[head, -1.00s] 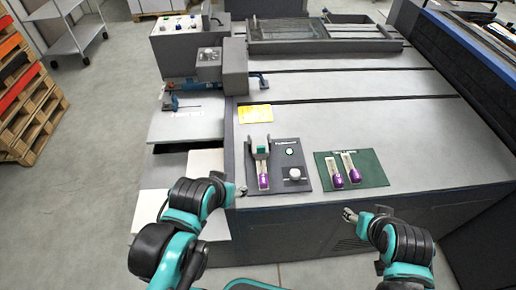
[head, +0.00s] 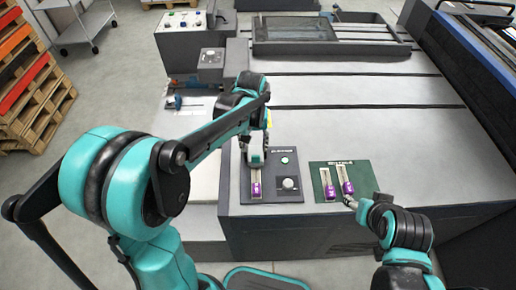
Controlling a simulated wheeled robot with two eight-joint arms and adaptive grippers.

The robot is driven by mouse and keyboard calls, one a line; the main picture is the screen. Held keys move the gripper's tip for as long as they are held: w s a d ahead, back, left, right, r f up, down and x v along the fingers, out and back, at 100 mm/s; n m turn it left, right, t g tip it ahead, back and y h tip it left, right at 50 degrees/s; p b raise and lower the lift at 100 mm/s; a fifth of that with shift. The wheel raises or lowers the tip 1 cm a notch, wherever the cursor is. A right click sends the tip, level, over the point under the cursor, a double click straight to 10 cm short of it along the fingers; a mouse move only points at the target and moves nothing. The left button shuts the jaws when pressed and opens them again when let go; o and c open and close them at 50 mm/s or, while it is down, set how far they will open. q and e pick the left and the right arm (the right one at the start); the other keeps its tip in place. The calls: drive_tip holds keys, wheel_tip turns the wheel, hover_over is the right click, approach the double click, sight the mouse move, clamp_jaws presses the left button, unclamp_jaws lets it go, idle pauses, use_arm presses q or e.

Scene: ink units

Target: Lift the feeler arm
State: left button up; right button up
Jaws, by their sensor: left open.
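A dark panel (head: 280,195) lies on the grey machine top. It carries a purple-ended vial-like piece (head: 256,188) in a pale slot, with a grey upright part at its far end, perhaps the feeler arm, now mostly hidden by my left gripper. My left gripper (head: 254,158) is open and points down at that far end. I cannot tell whether it touches the part. My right gripper (head: 350,203) is low at the near edge of the green mat; its fingers are too small to read.
The green mat (head: 364,178) holds two more purple-ended pieces (head: 347,187). A white knob (head: 289,184) and a green button (head: 285,161) sit on the dark panel, right of the slot. A grey frame tray (head: 375,43) is at the back. The middle of the machine top is clear.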

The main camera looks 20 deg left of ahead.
sight(256, 156)
use_arm(q)
drive_tip(key=shift+w+d+f, duration=0.1)
drive_tip(key=shift+w+f, duration=0.4)
drive_tip(key=shift+w, duration=0.15)
wheel_tip(256, 156, down, 8)
drive_tip(key=b, duration=0.2)
drive_tip(key=shift+r+b, duration=0.15)
drive_tip(key=shift+b, duration=0.2)
clamp_jaws()
